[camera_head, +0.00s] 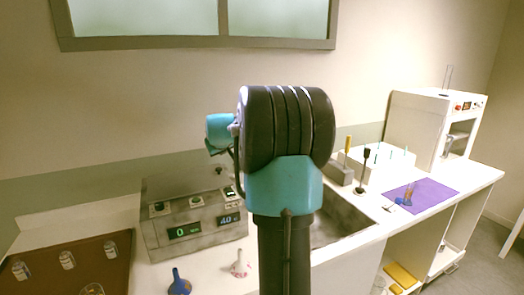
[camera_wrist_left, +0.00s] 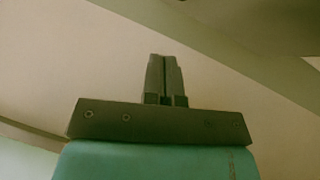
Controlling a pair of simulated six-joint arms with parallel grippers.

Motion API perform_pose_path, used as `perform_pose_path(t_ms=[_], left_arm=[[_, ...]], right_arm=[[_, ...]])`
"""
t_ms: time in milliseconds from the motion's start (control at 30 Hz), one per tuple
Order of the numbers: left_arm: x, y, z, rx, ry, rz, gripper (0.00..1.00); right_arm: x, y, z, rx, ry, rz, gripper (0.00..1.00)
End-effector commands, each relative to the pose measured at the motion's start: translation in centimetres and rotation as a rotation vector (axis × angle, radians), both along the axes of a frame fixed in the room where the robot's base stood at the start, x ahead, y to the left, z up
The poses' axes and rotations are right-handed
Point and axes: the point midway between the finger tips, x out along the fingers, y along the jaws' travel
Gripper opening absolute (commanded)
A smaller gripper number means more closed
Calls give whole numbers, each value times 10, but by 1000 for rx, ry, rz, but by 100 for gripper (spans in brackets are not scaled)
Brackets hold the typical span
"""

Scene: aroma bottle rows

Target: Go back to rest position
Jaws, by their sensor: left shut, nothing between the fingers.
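My left gripper (camera_wrist_left: 164,62) shows in the left wrist view with its two dark fingers together and nothing between them. Behind it are only a plain wall and ceiling, so it is clear of the counter and touches nothing there. In the head view a large black and teal arm link of mine stands upright in the middle and hides part of the counter and sink. No gripper can be made out in the head view. My right gripper is not in view.
Small bottles (camera_head: 67,260) stand on a brown mat (camera_head: 50,282) at lower left. A blue flask (camera_head: 179,284) stands in front. A sink (camera_head: 347,221) and purple mat (camera_head: 437,192) are right.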

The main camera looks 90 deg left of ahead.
Motion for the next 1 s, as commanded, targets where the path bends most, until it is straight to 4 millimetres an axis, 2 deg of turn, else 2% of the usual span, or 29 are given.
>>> perform_pose_path(t_ms=[400, 567, 667, 767, 1000], left_arm=[[1, 1, -1, 0, -1, -2, 0], [20, 8, -14, -13, -12, -39, 0], [50, 17, -34, -30, -28, -97, 0], [93, 26, -59, -53, -46, -176, 0], [215, 30, -121, -108, -88, -389, 0]], right_arm=[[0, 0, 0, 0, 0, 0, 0], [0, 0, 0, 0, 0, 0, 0], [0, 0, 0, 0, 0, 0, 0], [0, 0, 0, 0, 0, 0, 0], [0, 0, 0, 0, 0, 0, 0]])
